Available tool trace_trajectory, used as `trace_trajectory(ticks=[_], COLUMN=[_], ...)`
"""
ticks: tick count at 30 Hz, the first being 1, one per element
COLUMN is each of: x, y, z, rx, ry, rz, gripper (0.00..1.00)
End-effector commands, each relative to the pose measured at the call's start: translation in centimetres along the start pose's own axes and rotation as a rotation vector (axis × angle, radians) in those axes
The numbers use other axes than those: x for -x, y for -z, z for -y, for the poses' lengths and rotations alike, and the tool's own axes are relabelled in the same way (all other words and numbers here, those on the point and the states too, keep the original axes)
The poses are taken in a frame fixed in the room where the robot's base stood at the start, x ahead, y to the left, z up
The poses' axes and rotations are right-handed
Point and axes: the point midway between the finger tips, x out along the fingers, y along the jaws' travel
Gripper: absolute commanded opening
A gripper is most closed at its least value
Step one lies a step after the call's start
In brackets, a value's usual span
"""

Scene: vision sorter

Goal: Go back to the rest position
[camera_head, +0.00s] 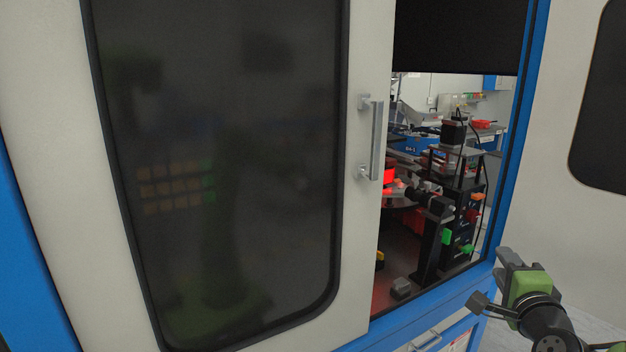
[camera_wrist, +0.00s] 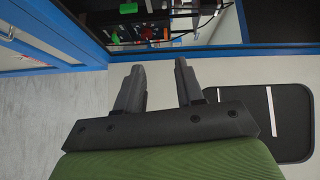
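My gripper (camera_head: 490,279) is at the lower right in the head view, outside the machine and in front of its blue frame. In the wrist view its two dark fingers (camera_wrist: 159,82) stand apart with nothing between them, so it is open and empty. The fingers touch nothing that I can see.
A white sliding door (camera_head: 362,250) with a dark window and a metal handle (camera_head: 376,140) covers the machine's left part. The opening beside it shows dark equipment (camera_head: 433,240) inside. A white panel with a dark window (camera_wrist: 285,125) is at the right. Grey floor (camera_wrist: 40,125) shows free.

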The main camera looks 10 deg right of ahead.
Motion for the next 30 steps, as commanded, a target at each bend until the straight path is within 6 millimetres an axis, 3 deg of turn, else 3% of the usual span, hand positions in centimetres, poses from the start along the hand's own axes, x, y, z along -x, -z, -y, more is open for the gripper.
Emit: trace_trajectory(ticks=[5,11,14,16,19,21,24,27,30], x=[0.2,2.3,4.8,7.6,14.0,19.0,24.5,27.3,28.1], y=[-4.7,-11.8,-15.9,-19.0,-22.5,-23.2,-22.4,-21.3,-20.9], z=[0.4,0.3,0.1,-0.2,-1.0,-1.9,-3.1,-3.9,-4.4], rx=[0.134,0.379,0.557,0.721,1.02,1.225,1.428,1.525,1.552], ry=[-0.067,-0.169,-0.228,-0.272,-0.336,-0.375,-0.411,-0.432,-0.442], rz=[0.112,0.297,0.423,0.535,0.732,0.87,1.021,1.106,1.134], gripper=[0.37,0.37,0.37,0.37,0.37,0.37,0.37,0.37,0.37])
